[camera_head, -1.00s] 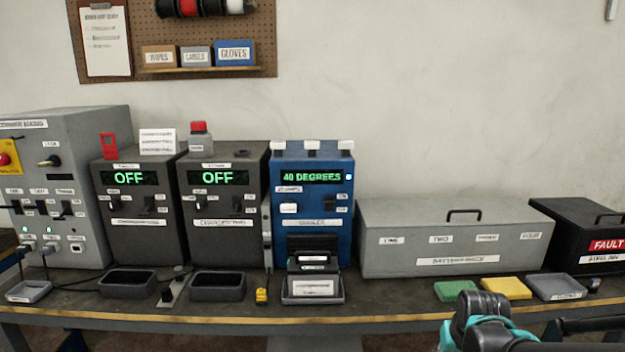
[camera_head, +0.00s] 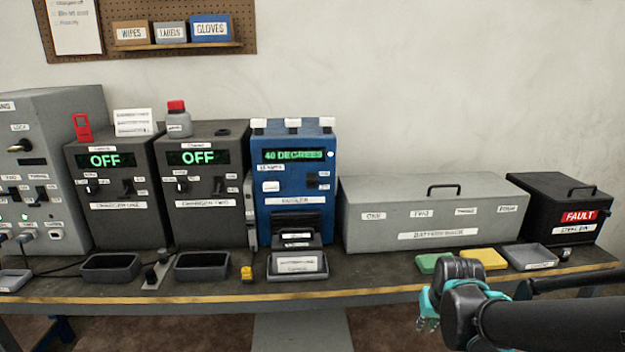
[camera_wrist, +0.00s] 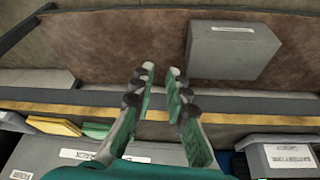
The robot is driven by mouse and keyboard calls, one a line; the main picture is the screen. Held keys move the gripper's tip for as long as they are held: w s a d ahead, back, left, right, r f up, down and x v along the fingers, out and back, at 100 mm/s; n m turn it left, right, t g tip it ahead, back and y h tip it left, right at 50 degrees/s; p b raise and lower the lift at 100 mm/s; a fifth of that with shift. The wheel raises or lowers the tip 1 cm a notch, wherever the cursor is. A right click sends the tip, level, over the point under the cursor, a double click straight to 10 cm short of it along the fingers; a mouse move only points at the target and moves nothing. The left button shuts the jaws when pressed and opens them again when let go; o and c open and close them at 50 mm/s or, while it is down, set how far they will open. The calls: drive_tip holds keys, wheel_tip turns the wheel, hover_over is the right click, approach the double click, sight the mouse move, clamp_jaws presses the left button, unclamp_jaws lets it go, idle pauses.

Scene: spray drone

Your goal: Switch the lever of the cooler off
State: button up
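The cooler (camera_head: 293,215) is the blue box at the middle of the bench in the head view. Its display (camera_head: 294,155) reads 40 DEGREES in green. A small dark lever (camera_head: 312,181) sits on its front at the right, below the display; its position is too small to tell. My gripper (camera_head: 428,312) is low at the right in the head view, in front of the bench and well away from the cooler. In the wrist view, its two fingers (camera_wrist: 160,85) are apart with nothing between them.
Two dark chargers (camera_head: 115,190) reading OFF stand left of the cooler. A grey battery box (camera_head: 400,222) and a black FAULT box (camera_head: 540,205) stand to its right. Trays (camera_head: 202,266) and green and yellow pads line the bench's front. The air before the cooler is clear.

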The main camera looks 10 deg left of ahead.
drive_tip(key=shift+n, duration=0.4)
drive_tip(key=w+a+r, duration=0.2)
drive_tip(key=w+r, duration=0.1)
drive_tip(key=w+a+r, duration=0.2)
drive_tip(key=w+r, duration=0.1)
drive_tip(key=w, duration=0.1)
drive_tip(key=w+a+r, duration=0.2)
drive_tip(key=w+r, duration=0.1)
drive_tip(key=shift+w+r, duration=0.25)
drive_tip(key=shift+r, duration=0.15)
clamp_jaws()
drive_tip(key=w+a+r, duration=0.3)
drive_tip(key=a+r, duration=0.5)
drive_tip(key=r, duration=0.2)
drive_tip(key=w+a+r+n+t+y, duration=0.1)
drive_tip(key=w+a+r, duration=0.2)
drive_tip(key=a+r, duration=0.5)
drive_tip(key=w+a+r+n, duration=0.1)
drive_tip(key=w+a+r, duration=0.2)
drive_tip(key=a+r, duration=0.6)
wheel_tip(320, 180, up, 3)
drive_tip(key=shift+f+t, duration=0.2)
drive_tip(key=shift+t, duration=0.2)
drive_tip(key=shift+a+f, duration=0.1)
approach(312, 180)
drive_tip(key=x, duration=0.6)
drive_tip(key=shift+w+f, duration=0.25)
drive_tip(key=shift+w, duration=0.1)
drive_tip(key=shift+y, duration=0.3)
